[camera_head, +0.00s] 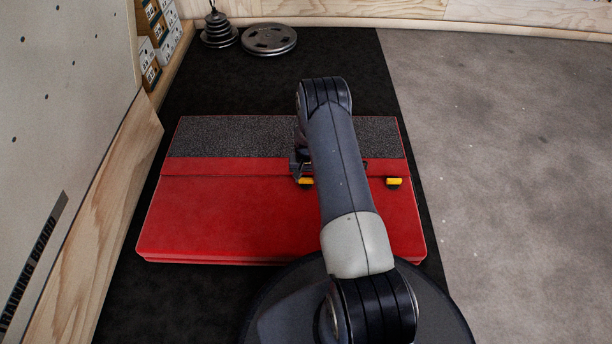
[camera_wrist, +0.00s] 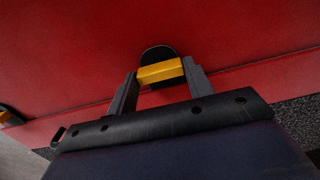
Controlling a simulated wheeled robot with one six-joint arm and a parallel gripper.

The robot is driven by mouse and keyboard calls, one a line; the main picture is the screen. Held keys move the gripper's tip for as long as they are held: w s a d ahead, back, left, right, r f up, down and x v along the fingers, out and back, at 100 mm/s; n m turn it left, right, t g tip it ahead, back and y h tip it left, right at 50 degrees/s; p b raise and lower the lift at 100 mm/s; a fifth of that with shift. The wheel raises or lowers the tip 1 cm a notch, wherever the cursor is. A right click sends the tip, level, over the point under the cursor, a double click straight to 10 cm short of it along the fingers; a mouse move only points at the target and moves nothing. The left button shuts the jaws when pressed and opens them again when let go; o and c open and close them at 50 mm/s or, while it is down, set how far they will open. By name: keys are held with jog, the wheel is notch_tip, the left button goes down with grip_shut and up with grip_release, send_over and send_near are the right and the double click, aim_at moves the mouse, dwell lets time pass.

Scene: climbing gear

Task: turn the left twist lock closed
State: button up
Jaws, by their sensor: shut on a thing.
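The left twist lock (camera_head: 306,181) has a yellow bar on a dark base, on the red part of a folded pad. In the wrist view its yellow bar (camera_wrist: 160,72) lies between my two fingers, one at each end of the bar. My gripper (camera_head: 302,169) is shut on this bar. The bar looks roughly parallel to the pad's flap edge. The right twist lock (camera_head: 394,182) has a similar yellow bar lying sideways, and shows partly at the wrist view's left edge (camera_wrist: 10,115). My arm hides part of the pad between the locks.
The red pad (camera_head: 230,215) with a grey speckled strip (camera_head: 230,137) lies on a black mat (camera_head: 320,60). A wooden-edged board (camera_head: 75,200) is at left. Grey floor (camera_head: 510,180) at right is clear.

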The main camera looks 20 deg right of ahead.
aim_at(306, 179)
jog(key=o, duration=1)
notch_tip(306, 179, up, 11)
jog(key=p, duration=0.4)
jog(key=shift+p, duration=0.3)
jog(key=shift+f, duration=0.1)
notch_tip(306, 179, down, 11)
jog(key=b, duration=0.5)
jog(key=shift+n, duration=0.7)
